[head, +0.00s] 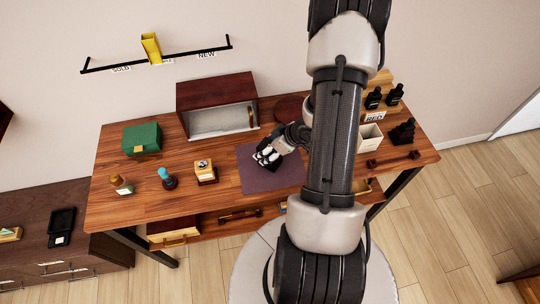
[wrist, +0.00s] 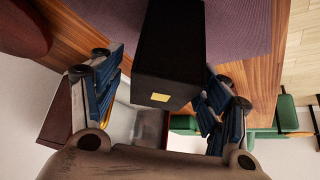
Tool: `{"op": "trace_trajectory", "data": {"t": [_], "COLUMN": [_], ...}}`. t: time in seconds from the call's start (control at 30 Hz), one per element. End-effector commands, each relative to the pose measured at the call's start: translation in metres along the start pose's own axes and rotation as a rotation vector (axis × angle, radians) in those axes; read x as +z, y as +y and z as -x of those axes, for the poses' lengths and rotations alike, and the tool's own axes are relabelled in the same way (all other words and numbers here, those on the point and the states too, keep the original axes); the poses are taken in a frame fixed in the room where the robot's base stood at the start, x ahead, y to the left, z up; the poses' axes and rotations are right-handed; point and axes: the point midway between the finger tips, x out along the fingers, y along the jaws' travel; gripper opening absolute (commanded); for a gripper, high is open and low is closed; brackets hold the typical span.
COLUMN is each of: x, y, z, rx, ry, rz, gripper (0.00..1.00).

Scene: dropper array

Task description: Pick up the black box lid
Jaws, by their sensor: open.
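My gripper (head: 268,156) is low over the purple mat (head: 285,177) on the wooden table. In the wrist view my gripper (wrist: 162,72) is open, with one finger on each side of a black box (wrist: 178,38). The box has a small gold patch (wrist: 160,97) on the end toward the camera. I cannot make out a seam between the box and its lid. Contact between the fingers and the box is not clear. In the head view my gripper and arm hide most of the box.
A dark red open-fronted cabinet (head: 217,90) stands behind the mat. A green box (head: 142,138), a blue-topped stamp (head: 166,178) and a yellow-and-white block (head: 205,172) stand to the left. Black bottles (head: 384,98) stand at the right. A round dark red disc (head: 289,107) lies behind my gripper.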

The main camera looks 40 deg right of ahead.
Motion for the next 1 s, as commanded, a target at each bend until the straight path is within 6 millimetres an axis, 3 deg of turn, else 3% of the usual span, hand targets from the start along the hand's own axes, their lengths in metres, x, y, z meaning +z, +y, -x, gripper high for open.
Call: {"op": "trace_trajectory", "data": {"t": [0.03,0.2,0.5,1.0], "x": [0.003,0.003,0.001,0.001], "y": [-0.002,-0.002,-0.002,-0.002], "z": [-0.013,-0.034,-0.037,-0.037], "rx": [-0.003,-0.002,0.0,-0.001], "ry": [-0.001,-0.001,-0.001,-0.001], "rz": [0.0,0.0,-0.001,-0.001], "gripper": [0.69,0.69,0.69,0.36]}}
